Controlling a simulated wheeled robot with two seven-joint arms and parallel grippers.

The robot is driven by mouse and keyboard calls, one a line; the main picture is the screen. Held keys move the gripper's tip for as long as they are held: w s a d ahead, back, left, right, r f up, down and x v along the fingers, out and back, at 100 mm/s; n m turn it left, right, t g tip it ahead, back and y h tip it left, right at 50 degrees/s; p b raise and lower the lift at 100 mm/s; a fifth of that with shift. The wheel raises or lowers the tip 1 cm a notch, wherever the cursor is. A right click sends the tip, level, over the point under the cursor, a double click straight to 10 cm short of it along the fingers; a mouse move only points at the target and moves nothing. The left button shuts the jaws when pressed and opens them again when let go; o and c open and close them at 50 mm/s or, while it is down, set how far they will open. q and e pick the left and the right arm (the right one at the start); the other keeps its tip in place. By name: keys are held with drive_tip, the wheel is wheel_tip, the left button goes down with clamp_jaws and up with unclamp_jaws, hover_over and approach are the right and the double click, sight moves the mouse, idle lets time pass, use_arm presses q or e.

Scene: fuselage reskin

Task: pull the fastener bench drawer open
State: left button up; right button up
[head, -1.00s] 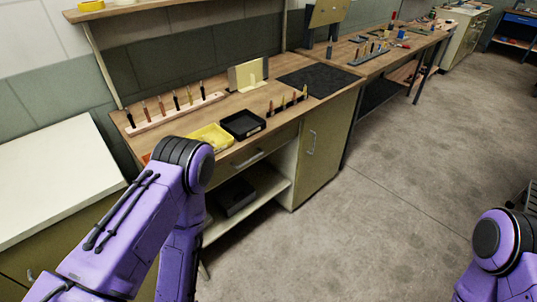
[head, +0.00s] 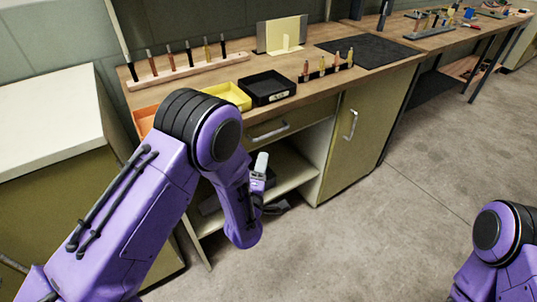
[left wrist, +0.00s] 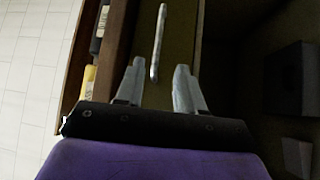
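The drawer (head: 292,121) is set under the bench top in the head view, its front flush and closed. Its pale bar handle (head: 269,132) shows above my left gripper (head: 261,164), which is partly hidden behind my own arm. In the left wrist view the left gripper (left wrist: 157,85) has its two grey fingers apart with nothing between them. The handle (left wrist: 158,42) lies just beyond the fingertips, roughly in line with the gap. Whether they touch is not clear. My right gripper is out of view; only part of that arm shows.
The bench top (head: 300,97) carries a black tray (head: 268,88), a yellow tray (head: 228,94) and a tool rack (head: 190,72). A cabinet door (head: 362,130) stands right of the drawer, and an open shelf (head: 290,178) is below. The floor (head: 360,230) in front is clear.

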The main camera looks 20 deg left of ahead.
use_arm(q)
drive_tip(key=w, duration=0.3)
drive_tip(key=w+a+r, duration=0.1)
drive_tip(key=w, duration=0.2)
drive_tip(key=w+p, duration=0.1)
drive_tip(key=w, duration=0.3)
drive_tip(key=shift+a+r, duration=0.2)
drive_tip(key=shift+r, duration=0.1)
clamp_jaws()
drive_tip(key=shift+s+d, duration=0.1)
drive_tip(key=shift+d, duration=0.05)
